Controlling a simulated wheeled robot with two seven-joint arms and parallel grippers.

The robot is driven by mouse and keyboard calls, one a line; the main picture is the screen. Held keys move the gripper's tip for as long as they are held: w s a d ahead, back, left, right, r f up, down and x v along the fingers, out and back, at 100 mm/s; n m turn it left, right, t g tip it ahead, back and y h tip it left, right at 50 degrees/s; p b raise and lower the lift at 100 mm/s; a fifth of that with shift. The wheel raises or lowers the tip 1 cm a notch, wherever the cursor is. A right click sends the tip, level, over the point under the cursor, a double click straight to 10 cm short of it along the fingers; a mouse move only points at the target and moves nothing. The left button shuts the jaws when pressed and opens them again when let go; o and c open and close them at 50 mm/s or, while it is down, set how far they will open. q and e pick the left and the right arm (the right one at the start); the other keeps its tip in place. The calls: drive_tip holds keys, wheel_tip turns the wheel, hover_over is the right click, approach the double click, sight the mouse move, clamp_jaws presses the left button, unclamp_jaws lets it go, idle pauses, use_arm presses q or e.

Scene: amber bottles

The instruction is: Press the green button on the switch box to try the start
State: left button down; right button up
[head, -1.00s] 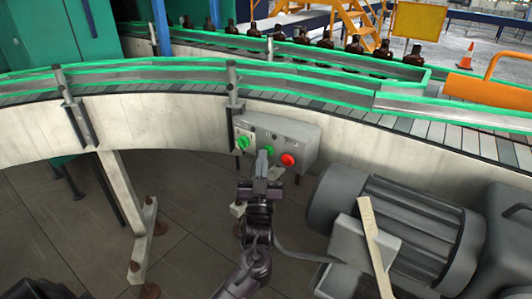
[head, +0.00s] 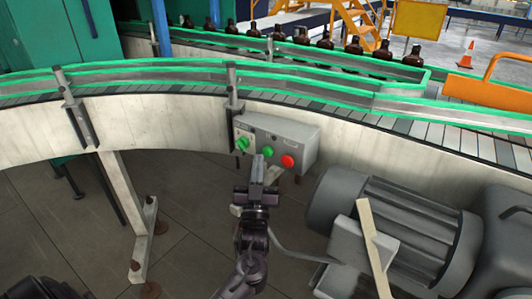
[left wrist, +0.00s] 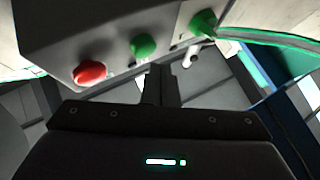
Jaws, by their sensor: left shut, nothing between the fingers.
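The grey switch box (head: 301,139) is fixed to the conveyor's side wall. On its face, from left to right, are a green rotary knob (head: 243,143), a round green button (head: 268,151) and a red button (head: 288,161). My left gripper (head: 257,160) is shut and empty, its tips just below and left of the green button. The red button (left wrist: 89,72) is left and the green knob (left wrist: 203,22) right. My right gripper is not in view.
A grey motor (head: 390,225) stands close to the right of my left arm, with a pale strip (head: 375,245) against it. The curved conveyor (head: 150,95) runs above the box. Brown bottles (head: 354,45) stand on the line behind.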

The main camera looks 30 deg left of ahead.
use_arm(q)
drive_tip(key=s, duration=0.1)
drive_tip(key=s+p, duration=0.1)
drive_tip(key=s, duration=0.1)
drive_tip(key=s+p, duration=0.1)
drive_tip(key=s, duration=0.1)
drive_tip(key=shift+a, duration=0.25)
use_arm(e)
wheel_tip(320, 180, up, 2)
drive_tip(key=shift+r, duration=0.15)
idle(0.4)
